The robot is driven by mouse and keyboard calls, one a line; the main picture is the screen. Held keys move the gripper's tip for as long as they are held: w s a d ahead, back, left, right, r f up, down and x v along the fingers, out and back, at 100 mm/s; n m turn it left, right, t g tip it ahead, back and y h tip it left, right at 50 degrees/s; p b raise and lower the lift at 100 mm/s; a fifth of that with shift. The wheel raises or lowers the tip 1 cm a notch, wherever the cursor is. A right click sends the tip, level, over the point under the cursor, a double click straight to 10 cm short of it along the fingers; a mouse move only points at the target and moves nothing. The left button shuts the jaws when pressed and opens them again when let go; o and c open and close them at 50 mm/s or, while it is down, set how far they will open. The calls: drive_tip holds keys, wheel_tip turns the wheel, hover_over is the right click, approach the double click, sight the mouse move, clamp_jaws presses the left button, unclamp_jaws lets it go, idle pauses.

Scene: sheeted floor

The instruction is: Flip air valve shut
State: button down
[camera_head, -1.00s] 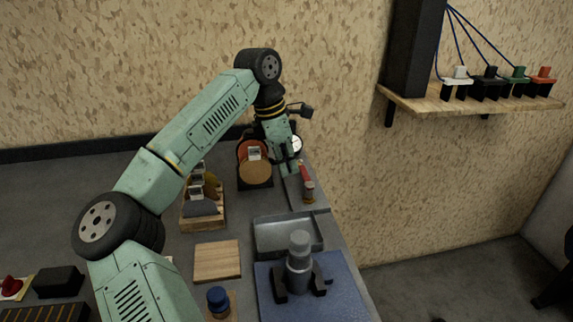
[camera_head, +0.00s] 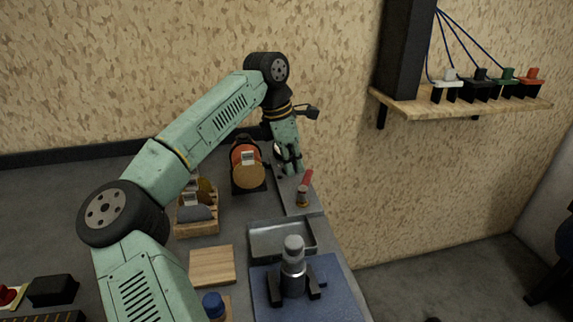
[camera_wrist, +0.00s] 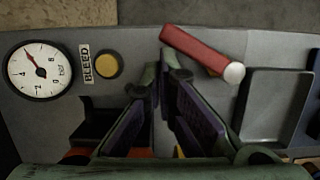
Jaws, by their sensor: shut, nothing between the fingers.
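The air valve has a red lever (camera_wrist: 195,48) and a pale round pivot cap (camera_wrist: 234,72) at its right end in the wrist view. In the head view the red lever (camera_head: 307,178) sits above a brass fitting (camera_head: 302,197) on a grey panel (camera_head: 312,209). My gripper (camera_wrist: 162,68) is shut and empty. Its fingertips are beside the lever's free left end in the wrist view; I cannot tell whether they touch it. In the head view my gripper (camera_head: 295,167) is low over the panel, just behind the lever.
A round gauge (camera_wrist: 38,70) and a yellow button (camera_wrist: 108,66) beside a BLEED label (camera_wrist: 85,64) lie left on the panel. An orange reel (camera_head: 246,168) stands close left of my gripper. A metal tray (camera_head: 282,240) and a blue mat (camera_head: 335,296) lie nearer.

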drive_tip(key=shift+w+d, duration=0.1)
drive_tip(key=shift+d, duration=1.2)
drive_tip(key=shift+s+d+p, duration=0.25)
drive_tip(key=shift+d+p, duration=0.1)
drive_tip(key=shift+d, duration=0.7)
drive_tip(key=shift+s+d+m+g+p, duration=0.3)
drive_tip(key=shift+d+m, duration=0.2)
drive_tip(key=shift+m, duration=0.4)
drive_tip(key=shift+s+d+m+g+p, duration=0.25)
drive_tip(key=shift+d+m, duration=0.2)
drive_tip(key=shift+m, duration=0.45)
drive_tip(key=shift+s+d+m, duration=0.2)
drive_tip(key=shift+s+m, duration=0.05)
drive_tip(key=shift+m, duration=0.25)
wheel_tip(320, 180, up, 12)
hover_over(311, 174)
drive_tip(key=shift+w+f, duration=0.1)
drive_tip(key=shift+f, duration=0.1)
